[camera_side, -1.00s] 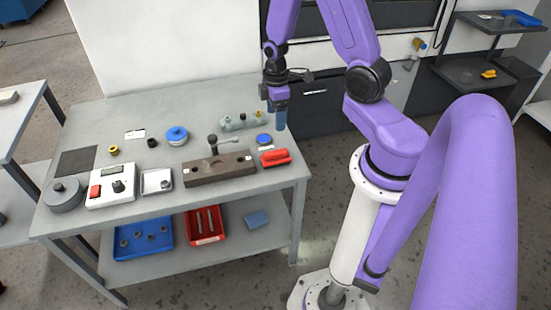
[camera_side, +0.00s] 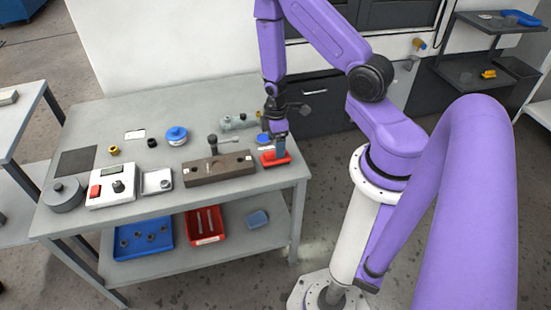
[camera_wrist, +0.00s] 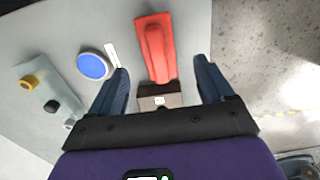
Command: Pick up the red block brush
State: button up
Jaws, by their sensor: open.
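The red block brush (camera_side: 273,159) lies on the right end of the grey table, beside the wooden fixture block. In the side view my gripper (camera_side: 281,153) is low over the brush, and its blue fingers hide part of it. In the wrist view the red brush (camera_wrist: 155,47) is at the top middle, between the lines of my two open fingers and beyond their tips. My open gripper also shows there (camera_wrist: 162,66), with a dark blue finger on each side and nothing held. Whether the fingers touch the brush cannot be told.
The brown fixture block (camera_side: 219,169) with a dark lever handle stands left of the brush; its end shows in the wrist view (camera_wrist: 160,97). A blue disc (camera_wrist: 93,65) and a valve body (camera_wrist: 48,104) lie nearby. The table edge (camera_wrist: 210,30) is close on the right.

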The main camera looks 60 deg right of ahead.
jog(key=shift+w+d+f, duration=0.1)
jog(key=shift+f, duration=3)
jog(key=c, duration=1.2)
